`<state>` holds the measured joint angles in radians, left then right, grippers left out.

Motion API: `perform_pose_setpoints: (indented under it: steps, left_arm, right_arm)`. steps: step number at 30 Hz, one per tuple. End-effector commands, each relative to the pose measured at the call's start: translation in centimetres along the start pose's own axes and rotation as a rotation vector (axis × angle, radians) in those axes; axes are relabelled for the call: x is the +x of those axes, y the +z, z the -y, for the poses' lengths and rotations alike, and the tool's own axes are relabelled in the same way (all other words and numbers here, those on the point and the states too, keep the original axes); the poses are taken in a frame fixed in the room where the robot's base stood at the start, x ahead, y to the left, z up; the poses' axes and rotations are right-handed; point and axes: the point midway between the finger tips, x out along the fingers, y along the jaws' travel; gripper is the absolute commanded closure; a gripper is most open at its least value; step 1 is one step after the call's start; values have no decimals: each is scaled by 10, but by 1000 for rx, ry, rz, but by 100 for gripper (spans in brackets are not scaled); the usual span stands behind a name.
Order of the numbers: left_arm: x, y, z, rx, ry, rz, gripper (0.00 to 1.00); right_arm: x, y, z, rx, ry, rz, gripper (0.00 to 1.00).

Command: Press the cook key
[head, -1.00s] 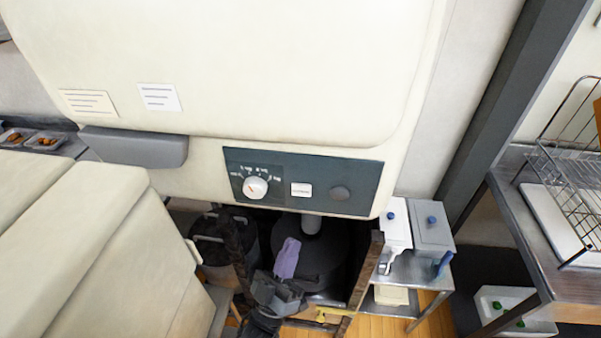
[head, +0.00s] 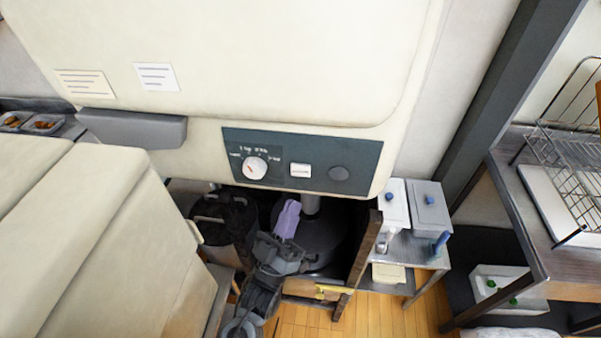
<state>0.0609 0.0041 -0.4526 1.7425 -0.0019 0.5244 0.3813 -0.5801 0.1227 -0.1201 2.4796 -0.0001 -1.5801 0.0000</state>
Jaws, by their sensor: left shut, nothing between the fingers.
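The cook key, which I take to be the white rectangular key (head: 300,170), sits on the dark control panel (head: 320,146) of the large cream appliance (head: 260,60). A white round dial (head: 255,168) is to its left and a dark round button (head: 339,173) to its right. My left gripper (head: 288,214) is below the panel, its purple fingertips shut and empty, pointing up. It is a little below the white key and looks apart from it. My right gripper is not in view.
A grey handle (head: 134,127) juts out at the appliance's left. Dark pots (head: 225,226) stand under it.

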Motion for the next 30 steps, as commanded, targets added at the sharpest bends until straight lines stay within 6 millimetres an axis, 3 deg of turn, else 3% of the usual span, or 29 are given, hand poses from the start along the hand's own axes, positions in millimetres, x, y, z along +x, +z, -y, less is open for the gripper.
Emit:
perform_pose_setpoints:
  steps: [15,30]
  left_arm:
    - [38,30,29,0,0,-1,100]
    - [46,33,33,0,0,0,100]
  right_arm:
    - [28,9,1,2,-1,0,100]
    - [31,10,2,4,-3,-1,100]
